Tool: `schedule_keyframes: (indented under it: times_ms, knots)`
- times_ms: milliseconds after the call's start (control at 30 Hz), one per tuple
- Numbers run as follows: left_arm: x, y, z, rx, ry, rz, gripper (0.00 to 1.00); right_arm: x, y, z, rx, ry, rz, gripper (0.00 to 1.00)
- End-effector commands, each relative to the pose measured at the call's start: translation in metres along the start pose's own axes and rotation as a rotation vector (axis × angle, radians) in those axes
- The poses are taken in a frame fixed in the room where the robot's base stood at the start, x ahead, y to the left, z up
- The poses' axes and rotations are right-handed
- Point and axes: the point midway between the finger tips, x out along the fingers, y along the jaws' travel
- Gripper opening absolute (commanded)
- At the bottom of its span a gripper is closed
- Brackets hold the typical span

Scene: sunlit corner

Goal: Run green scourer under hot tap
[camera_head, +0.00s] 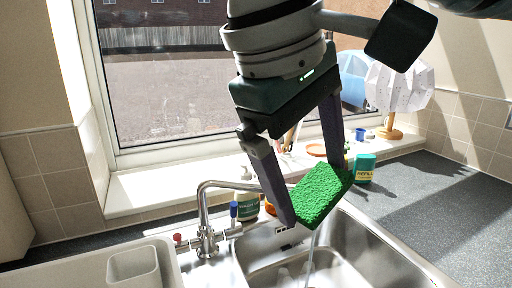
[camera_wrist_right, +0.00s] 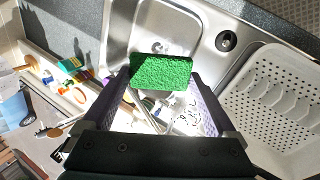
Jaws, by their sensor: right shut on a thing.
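The green scourer (camera_head: 322,196) is a rough rectangular block, tilted, held between the two fingers of my right gripper (camera_head: 320,203). In the wrist view the scourer (camera_wrist_right: 162,72) spans both fingertips of the gripper (camera_wrist_right: 161,78), above the sink. The chrome tap (camera_head: 206,238) stands behind the sink (camera_head: 352,262); its spout reaches right and its end is hidden behind the gripper and scourer. The tap has a red-marked handle (camera_head: 178,238) on the left and a blue-marked one (camera_head: 233,210). A thin pale stream, apparently water, (camera_head: 311,258) shows below the scourer. My left gripper is out of view.
A soap bottle (camera_head: 248,207) stands by the tap. A white draining rack (camera_wrist_right: 270,105) lies beside the sink. The grey worktop (camera_head: 440,205) at the right is clear.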

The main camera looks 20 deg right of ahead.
Motion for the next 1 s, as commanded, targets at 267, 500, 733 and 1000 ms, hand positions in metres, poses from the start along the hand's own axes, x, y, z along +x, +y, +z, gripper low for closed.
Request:
schedule_keyframes:
  times_ms: [267,500,733,1000]
  knots:
    - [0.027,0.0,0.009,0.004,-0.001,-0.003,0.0,0.12,-0.037,-0.024,-0.432,0.18,0.037,0.48]
    - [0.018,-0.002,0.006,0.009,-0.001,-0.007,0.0,0.189,-0.038,-0.009,-0.749,0.331,0.068,0.48]
    - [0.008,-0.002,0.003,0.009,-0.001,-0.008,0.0,0.244,-0.016,0.031,-1.003,0.456,0.09,0.48]
    - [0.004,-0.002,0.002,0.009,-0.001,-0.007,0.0,0.274,0.011,0.067,-1.177,0.556,0.105,0.48]
